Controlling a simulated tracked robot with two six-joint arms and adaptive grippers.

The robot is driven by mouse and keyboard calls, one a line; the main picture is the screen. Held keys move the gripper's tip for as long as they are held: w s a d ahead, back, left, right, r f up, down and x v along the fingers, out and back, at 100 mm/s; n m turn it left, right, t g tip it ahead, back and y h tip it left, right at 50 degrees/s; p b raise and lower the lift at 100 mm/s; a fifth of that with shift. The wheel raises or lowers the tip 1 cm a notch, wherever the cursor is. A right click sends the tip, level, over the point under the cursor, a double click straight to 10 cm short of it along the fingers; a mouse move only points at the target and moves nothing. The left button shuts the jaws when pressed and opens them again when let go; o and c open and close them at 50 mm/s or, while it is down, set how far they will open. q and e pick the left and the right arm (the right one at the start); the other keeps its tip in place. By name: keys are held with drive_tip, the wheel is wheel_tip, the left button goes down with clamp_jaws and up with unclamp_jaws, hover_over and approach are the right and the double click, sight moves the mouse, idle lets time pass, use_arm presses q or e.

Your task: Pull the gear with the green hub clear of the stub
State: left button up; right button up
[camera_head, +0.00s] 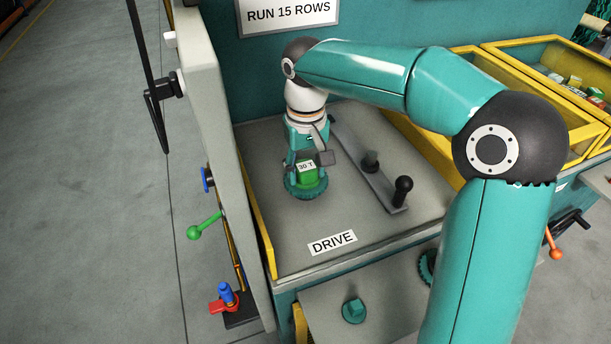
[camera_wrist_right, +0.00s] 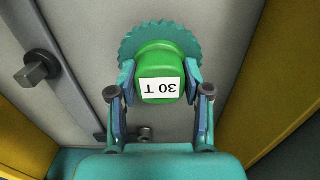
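The gear with the green hub (camera_head: 307,177) has a teal toothed rim and a white "30 T" label. It sits low over the grey bench top in the head view; whatever stub is under it is hidden. In the right wrist view the green hub (camera_wrist_right: 160,68) is upright between my fingers, with the teeth showing beyond it. My right gripper (camera_head: 306,168) points down from above, its fingers against both sides of the hub; its fingertips also show in the wrist view (camera_wrist_right: 160,82). My left gripper is out of view.
A grey bar with a black knob (camera_head: 402,187) and a shorter dark peg (camera_head: 370,161) lies right of the gear. A "DRIVE" label (camera_head: 332,242) marks the clear front of the bench. A grey panel (camera_head: 222,130) stands at left; yellow bins (camera_head: 520,45) are at right.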

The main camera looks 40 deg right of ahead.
sight(306, 165)
clamp_jaws()
drive_tip(key=shift+r+p, duration=0.85)
drive_tip(key=shift+r+p, duration=2.05)
drive_tip(key=shift+r, duration=0.2)
